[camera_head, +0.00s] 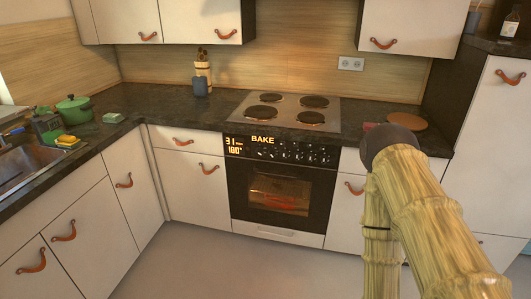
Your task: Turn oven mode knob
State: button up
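The oven (280,190) is built in under the cooktop at the centre, with its door shut and its inside lit. Its black control panel (281,150) shows an orange "BAKE" display (263,141) and white and orange digits (235,145) at its left. A row of several small knobs (300,153) runs along the panel; they are too small to read their marks or tell which one is the mode knob. My arm reaches in from the lower right, ending in a dark rounded part right of the oven. My gripper's fingers do not show.
A cooktop (284,112) with dark plates sits above the oven. A round brown board (407,121) lies on the dark counter behind my arm. Cabinets with leather pulls flank the oven. A green pot (74,110) stands far left. The floor (215,265) in front looks clear.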

aim_at(260, 150)
jog(key=z, duration=0.2)
jog(key=i, duration=0.95)
jog(key=u, duration=0.4)
